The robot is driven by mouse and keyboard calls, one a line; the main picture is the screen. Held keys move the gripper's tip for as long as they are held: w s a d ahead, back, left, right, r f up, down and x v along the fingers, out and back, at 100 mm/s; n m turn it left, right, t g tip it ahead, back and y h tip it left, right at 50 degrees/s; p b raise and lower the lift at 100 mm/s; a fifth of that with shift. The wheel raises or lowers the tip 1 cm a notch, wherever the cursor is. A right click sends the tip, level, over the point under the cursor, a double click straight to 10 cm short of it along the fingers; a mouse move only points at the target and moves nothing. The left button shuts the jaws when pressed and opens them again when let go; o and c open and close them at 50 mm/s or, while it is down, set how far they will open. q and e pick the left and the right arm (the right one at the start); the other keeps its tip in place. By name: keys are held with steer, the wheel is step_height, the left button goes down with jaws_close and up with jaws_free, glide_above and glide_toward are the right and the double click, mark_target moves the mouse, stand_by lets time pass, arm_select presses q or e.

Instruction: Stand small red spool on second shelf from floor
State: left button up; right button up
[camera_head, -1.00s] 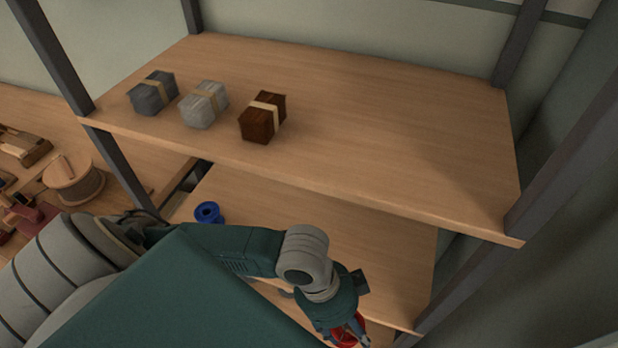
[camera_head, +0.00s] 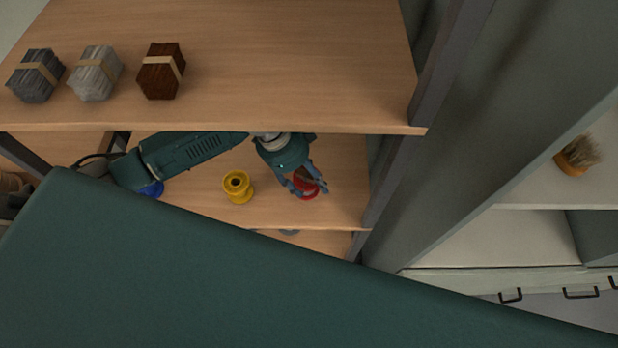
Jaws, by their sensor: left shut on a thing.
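The small red spool (camera_head: 304,184) is held in my left gripper (camera_head: 308,189), which is shut on it. The gripper is over the right part of the shelf (camera_head: 205,185) below the top one, near its right post. I cannot tell whether the spool touches the shelf board. A yellow spool (camera_head: 238,187) stands on that shelf to the left of the gripper. A blue spool (camera_head: 152,188) is farther left, mostly hidden behind my arm. My right gripper is not in view.
The upper shelf (camera_head: 290,60) carries a grey bundle (camera_head: 35,76), a pale bundle (camera_head: 95,73) and a brown bundle (camera_head: 161,71); its edge hangs over my left arm. A dark post (camera_head: 385,185) stands right of the gripper. A brush (camera_head: 577,156) sits in a cabinet at right.

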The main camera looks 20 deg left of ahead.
mark_target(309, 183)
arm_select(q)
steer(key=shift+w+a, duration=0.2)
steer(key=shift+w, duration=0.5)
step_height(309, 183, down, 3)
steer(key=shift+f+p, duration=0.1)
steer(key=shift+p, duration=0.45)
steer(key=shift+f, duration=0.15)
steer(key=o, duration=1.3)
steer(key=b+v, duration=0.1)
steer(key=v, duration=0.5)
steer(key=shift+a+r, duration=0.2)
steer(key=shift+r, duration=0.15)
steer(key=shift+s+a+r, duration=0.1)
steer(key=shift+r, duration=0.25)
